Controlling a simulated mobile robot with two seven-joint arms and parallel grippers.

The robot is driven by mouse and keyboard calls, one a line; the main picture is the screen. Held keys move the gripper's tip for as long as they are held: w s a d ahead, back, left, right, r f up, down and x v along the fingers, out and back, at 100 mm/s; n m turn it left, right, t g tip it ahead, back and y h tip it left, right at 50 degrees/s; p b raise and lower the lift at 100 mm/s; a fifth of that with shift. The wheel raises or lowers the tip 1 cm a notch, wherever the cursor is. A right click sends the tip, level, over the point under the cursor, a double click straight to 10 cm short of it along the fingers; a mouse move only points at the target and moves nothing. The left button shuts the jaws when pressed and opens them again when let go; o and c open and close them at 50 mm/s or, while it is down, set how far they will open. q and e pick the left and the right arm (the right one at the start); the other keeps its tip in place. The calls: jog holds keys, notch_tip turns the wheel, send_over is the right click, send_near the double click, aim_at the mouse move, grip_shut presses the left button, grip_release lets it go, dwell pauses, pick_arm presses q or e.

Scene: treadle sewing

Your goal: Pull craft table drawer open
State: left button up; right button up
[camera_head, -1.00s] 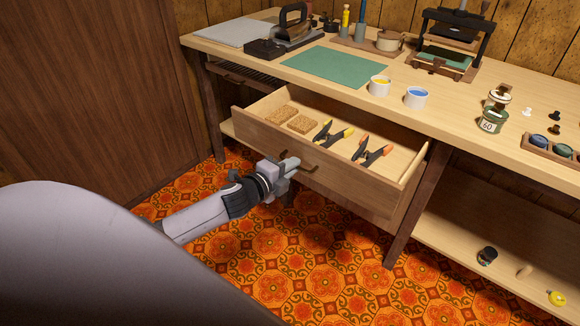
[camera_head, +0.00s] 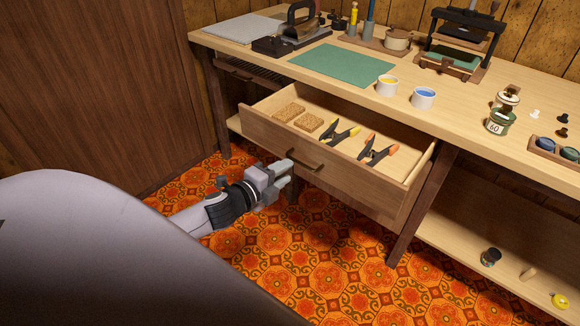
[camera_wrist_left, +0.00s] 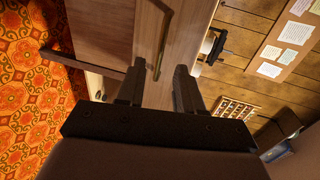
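The craft table drawer (camera_head: 350,185) stands pulled out from under the tabletop, with its inside showing. Its dark bar handle (camera_head: 305,160) is on the front panel. The handle also shows in the left wrist view (camera_wrist_left: 165,42), beyond the fingertips and roughly in line with the gap between them. My left gripper (camera_head: 287,174) is just in front of and below the handle, apart from it. In the left wrist view its two fingers (camera_wrist_left: 158,82) are spread with nothing between them. My right gripper is in neither current view.
The drawer holds two tan blocks (camera_head: 298,117) and two clamps (camera_head: 377,151). The craft table (camera_head: 455,115) carries a green mat (camera_head: 343,65), cups, jars and a press (camera_head: 455,50). A dark table leg (camera_head: 422,205) stands right of the drawer. The patterned floor in front is clear.

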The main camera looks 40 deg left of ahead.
pick_arm(q)
jog(key=shift+v, duration=0.85)
jog(key=s+d+f+n+g+h, duration=0.1)
jog(key=s+d+f+n+g, duration=0.3)
jog(key=s+d+n, duration=0.45)
jog(key=s+d+f+n+g+h, duration=0.1)
jog(key=s+d+f+n, duration=0.4)
jog(key=s+d+n, duration=0.4)
notch_tip(320, 180, up, 12)
jog(key=s+a+m+p, duration=0.1)
jog(key=a+p, duration=0.2)
jog(key=p, duration=1.2)
jog(key=shift+y, duration=0.4)
